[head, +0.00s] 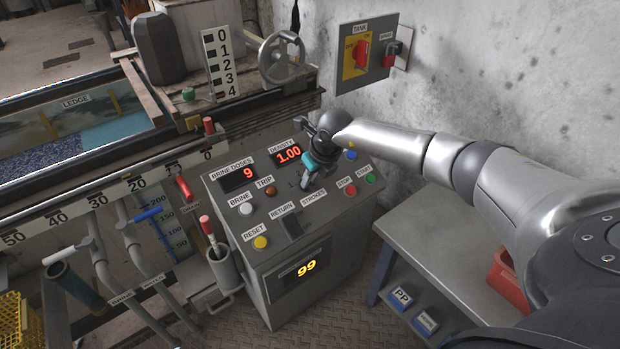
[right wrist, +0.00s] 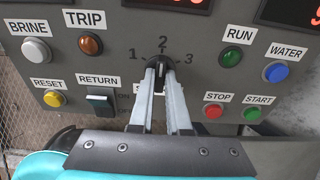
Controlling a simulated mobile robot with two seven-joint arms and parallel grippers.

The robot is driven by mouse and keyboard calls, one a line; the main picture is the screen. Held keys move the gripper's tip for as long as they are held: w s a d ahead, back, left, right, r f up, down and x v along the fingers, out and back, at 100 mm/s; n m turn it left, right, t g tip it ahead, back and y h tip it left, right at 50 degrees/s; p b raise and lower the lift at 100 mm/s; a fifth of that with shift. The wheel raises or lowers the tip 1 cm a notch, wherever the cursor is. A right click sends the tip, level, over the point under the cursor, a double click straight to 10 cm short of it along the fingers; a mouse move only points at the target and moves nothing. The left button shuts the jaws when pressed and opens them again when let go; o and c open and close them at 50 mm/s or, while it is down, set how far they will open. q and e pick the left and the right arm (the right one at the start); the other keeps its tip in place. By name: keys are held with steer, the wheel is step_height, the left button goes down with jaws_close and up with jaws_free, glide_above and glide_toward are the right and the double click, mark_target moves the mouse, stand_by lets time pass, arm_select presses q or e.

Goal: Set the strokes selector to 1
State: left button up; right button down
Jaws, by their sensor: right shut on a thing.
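The strokes selector (right wrist: 160,67) is a small dark knob with a pale line, on the grey panel (right wrist: 205,40) in the right wrist view. The numbers 1, 2 and 3 are printed around it, with 1 at left, 2 at top and 3 at right. Its line looks upright, towards 2. My right gripper (right wrist: 160,80) is shut on the knob, its two fingers one on each side. In the head view my right gripper (head: 308,180) is at the panel above the STROKES label (head: 313,194) and hides the knob. My left gripper is not in view.
Close by are the brown TRIP button (right wrist: 91,44), black RETURN switch (right wrist: 100,104), green RUN button (right wrist: 230,56), red STOP button (right wrist: 213,111) and blue WATER button (right wrist: 275,72). A grey side table (head: 440,240) stands to the right of the console.

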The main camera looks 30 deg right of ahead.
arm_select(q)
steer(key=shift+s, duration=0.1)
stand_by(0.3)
arm_select(e)
steer(key=shift+n, duration=0.5)
steer(key=shift+n+p, duration=0.45)
steer(key=shift+n, duration=0.15)
steer(key=n, duration=0.3)
steer(key=shift+n+h+p, duration=0.3)
steer(key=shift+p, duration=0.1)
steer(key=shift+a+n, duration=0.1)
steer(key=shift+n, duration=1.1)
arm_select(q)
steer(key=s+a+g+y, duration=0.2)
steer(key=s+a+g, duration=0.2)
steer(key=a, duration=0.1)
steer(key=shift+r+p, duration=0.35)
arm_select(e)
steer(key=shift+n+t, duration=0.3)
steer(key=shift+n, duration=1.4)
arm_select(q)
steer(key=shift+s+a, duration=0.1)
